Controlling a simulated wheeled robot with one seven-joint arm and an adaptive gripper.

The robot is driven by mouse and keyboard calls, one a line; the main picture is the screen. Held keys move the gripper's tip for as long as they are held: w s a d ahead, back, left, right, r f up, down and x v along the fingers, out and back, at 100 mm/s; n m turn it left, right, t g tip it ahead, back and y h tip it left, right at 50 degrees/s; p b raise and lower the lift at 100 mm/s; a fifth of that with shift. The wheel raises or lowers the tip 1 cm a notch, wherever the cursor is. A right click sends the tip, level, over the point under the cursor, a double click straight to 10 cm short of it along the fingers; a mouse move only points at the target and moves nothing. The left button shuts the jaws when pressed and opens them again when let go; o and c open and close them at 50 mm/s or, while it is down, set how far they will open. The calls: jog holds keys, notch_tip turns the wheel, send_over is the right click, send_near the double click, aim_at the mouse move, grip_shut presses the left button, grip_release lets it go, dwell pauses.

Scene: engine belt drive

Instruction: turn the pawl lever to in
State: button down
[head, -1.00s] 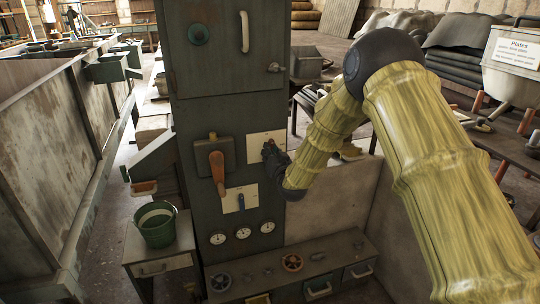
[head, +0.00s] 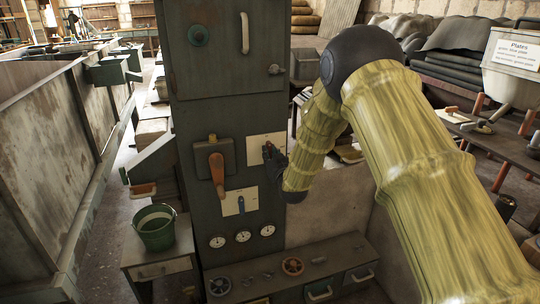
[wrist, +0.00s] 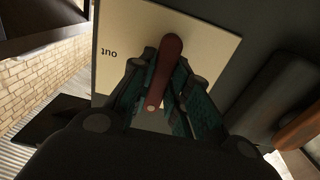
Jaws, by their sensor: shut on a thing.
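The pawl lever (wrist: 166,70) is a reddish-brown handle in front of a white plate (wrist: 122,32) in the wrist view. The plate bears the word "out", upside down in that view. My gripper (wrist: 160,88) has its fingers closed around the lever, one on each side. In the head view my gripper (head: 271,155) is at the white plate (head: 262,140) on the dark green cabinet's front and hides most of the lever. The "in" mark is not visible.
Gauges (head: 243,236) sit lower on the cabinet. A green bucket (head: 154,228) stands on a side cabinet at the left.

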jog(key=shift+f, duration=0.1)
jog(key=c, duration=1.4)
grip_release()
jog(key=shift+o, duration=0.2)
jog(key=shift+s+d, duration=0.1)
jog(key=v, duration=1.2)
